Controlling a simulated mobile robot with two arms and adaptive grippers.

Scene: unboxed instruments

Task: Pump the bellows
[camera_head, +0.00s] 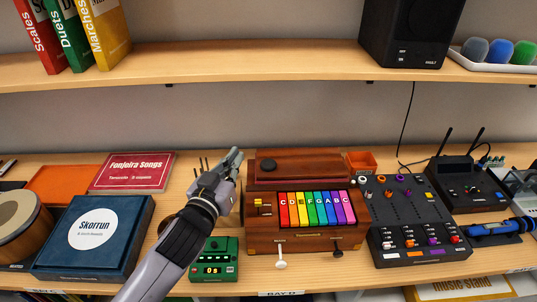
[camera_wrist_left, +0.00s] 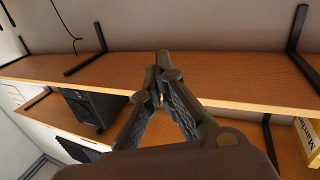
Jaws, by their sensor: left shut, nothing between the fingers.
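A wooden harmonium-like instrument (camera_head: 262,232) with rainbow-coloured keys (camera_head: 316,209) stands on the lower shelf in the head view. Its brown lid or bellows board (camera_head: 300,168) rises behind the keys, with a dark round spot near its left end. My left gripper (camera_head: 236,156) is shut and empty, just left of the board's upper left corner; I cannot tell whether it touches. In the left wrist view its fingers (camera_wrist_left: 160,62) are together with nothing between them, and the instrument is not seen there. My right gripper is not in view.
A blue box (camera_head: 95,237) stands left. The upper shelf (camera_head: 225,68) overhangs behind.

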